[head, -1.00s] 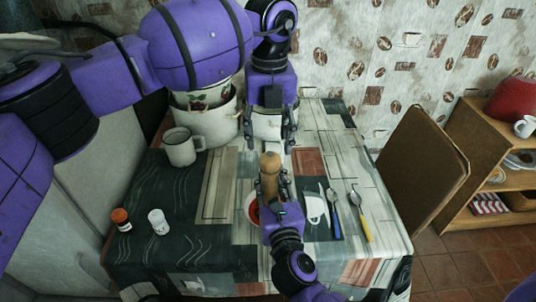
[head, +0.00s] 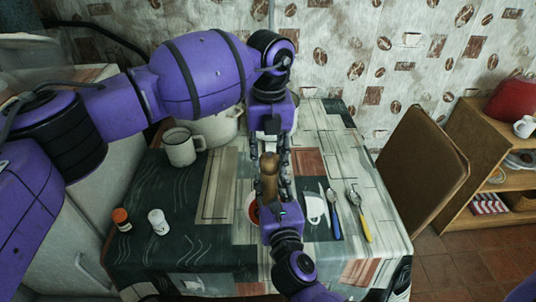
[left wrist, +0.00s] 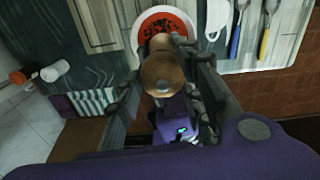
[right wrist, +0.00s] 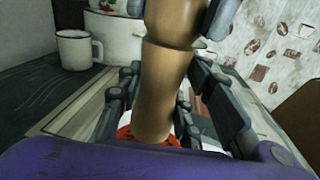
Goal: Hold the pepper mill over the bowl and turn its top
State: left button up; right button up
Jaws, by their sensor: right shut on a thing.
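The brown wooden pepper mill (head: 269,178) is upright in my right gripper (head: 271,192), which is shut on its body. Its round top shows in the left wrist view (left wrist: 161,72), and its lower body in the right wrist view (right wrist: 158,95). The white bowl (head: 252,211) with red contents is partly hidden by the mill and my right gripper; the left wrist view shows its rim (left wrist: 138,28). The mill's lower end appears over or at the bowl's edge. My left gripper (head: 269,150) is open, its fingers on either side of the mill's top, with a gap visible.
A white mug (head: 180,148) and a large pot (head: 218,130) stand at the back left. An orange-brown jar (head: 121,219) and a white shaker (head: 158,221) stand at the left. Spoons, one with a blue handle (head: 335,222) and one yellow (head: 364,224), lie right of the bowl.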

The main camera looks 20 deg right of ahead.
pick_arm(q)
jog(key=shift+a, duration=0.1)
jog(key=shift+c, duration=0.8)
jog(key=shift+m, duration=0.3)
jog(key=m, duration=0.3)
jog(key=shift+w+m, duration=0.15)
jog(key=shift+m, duration=0.25)
jog(key=m, duration=0.5)
jog(key=shift+w, duration=0.2)
jog(key=m, duration=0.5)
jog(key=shift+w+m, duration=0.1)
jog(key=shift+m, duration=0.3)
jog(key=shift+d+m, duration=0.2)
jog(key=shift+m, duration=2)
